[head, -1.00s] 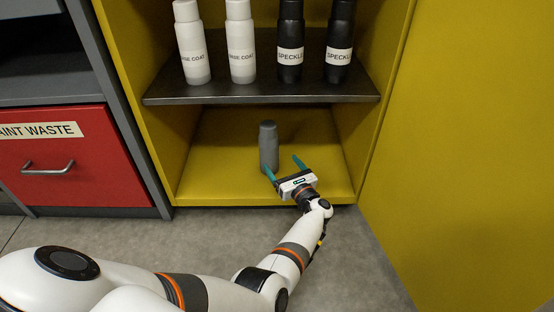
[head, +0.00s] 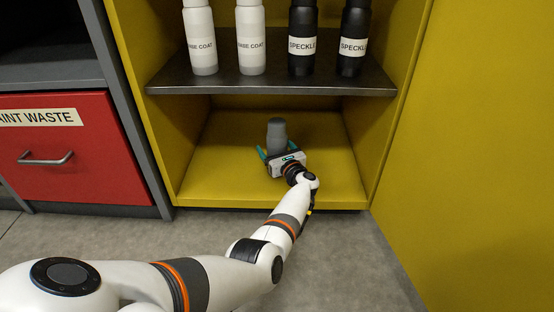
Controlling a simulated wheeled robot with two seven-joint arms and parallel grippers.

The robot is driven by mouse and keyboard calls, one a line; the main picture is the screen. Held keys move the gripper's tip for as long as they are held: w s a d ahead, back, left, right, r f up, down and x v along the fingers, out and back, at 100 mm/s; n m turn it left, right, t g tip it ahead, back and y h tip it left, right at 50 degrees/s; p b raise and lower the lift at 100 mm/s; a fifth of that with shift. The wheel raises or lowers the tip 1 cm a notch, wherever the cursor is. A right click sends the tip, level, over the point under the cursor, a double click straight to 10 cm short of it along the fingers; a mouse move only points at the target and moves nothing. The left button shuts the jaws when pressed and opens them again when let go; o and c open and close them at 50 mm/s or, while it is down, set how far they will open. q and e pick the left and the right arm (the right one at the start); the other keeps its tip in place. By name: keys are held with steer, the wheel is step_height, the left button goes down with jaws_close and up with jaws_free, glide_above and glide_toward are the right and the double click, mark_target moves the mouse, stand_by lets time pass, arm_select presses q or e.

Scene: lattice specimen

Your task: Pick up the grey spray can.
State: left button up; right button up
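The grey spray can (head: 277,132) stands upright on the yellow floor of the cabinet's lower compartment. My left gripper (head: 277,149) is low in front of the can, its teal fingers pointing into the cabinet. One finger shows on the left of the can and the other on its right. The fingers are spread wider than the can, and the gripper looks open. The gripper body hides the can's lower part, so I cannot see any contact. My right gripper is not in view.
A dark shelf (head: 270,82) above the can carries white bottles (head: 251,40) and black bottles (head: 302,38). Yellow cabinet walls (head: 372,125) close in on both sides. A red drawer (head: 60,160) is at the left, and a yellow panel (head: 475,150) is at the right.

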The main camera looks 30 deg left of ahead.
mark_target(275, 118)
arm_select(q)
steer(key=shift+w+a, duration=0.1)
steer(key=shift+a, duration=0.05)
steer(key=shift+c, duration=0.5)
steer(key=c, duration=1.2)
steer(key=shift+r, duration=0.15)
step_height(275, 118, up, 13)
steer(key=p, duration=1)
